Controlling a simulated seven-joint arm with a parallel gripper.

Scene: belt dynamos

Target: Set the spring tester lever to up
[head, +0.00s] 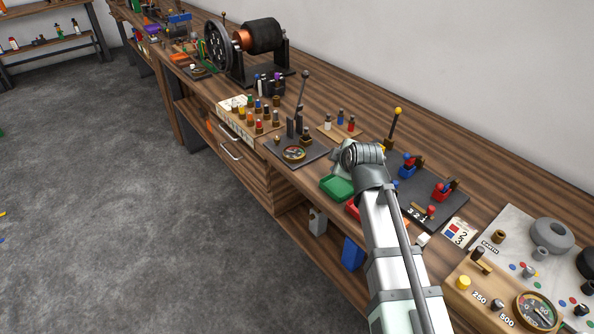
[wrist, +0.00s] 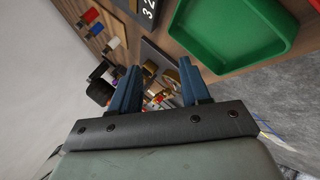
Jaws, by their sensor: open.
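What looks like the spring tester is a dark plate (head: 272,149) with a round brass-rimmed gauge (head: 293,154) and dark upright posts. The grey plate (wrist: 152,54) and brass parts show beyond and between the fingers; the lever is not clear there. In the head view my arm hides the fingers.
A green tray (head: 334,188) lies beside my wrist, also large in the wrist view (wrist: 238,58). A small board with colored pegs (head: 340,125) stands behind the tester. A yellow-knobbed lever (head: 396,122) rises behind my arm. A peg rack (head: 235,118) is left of the tester.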

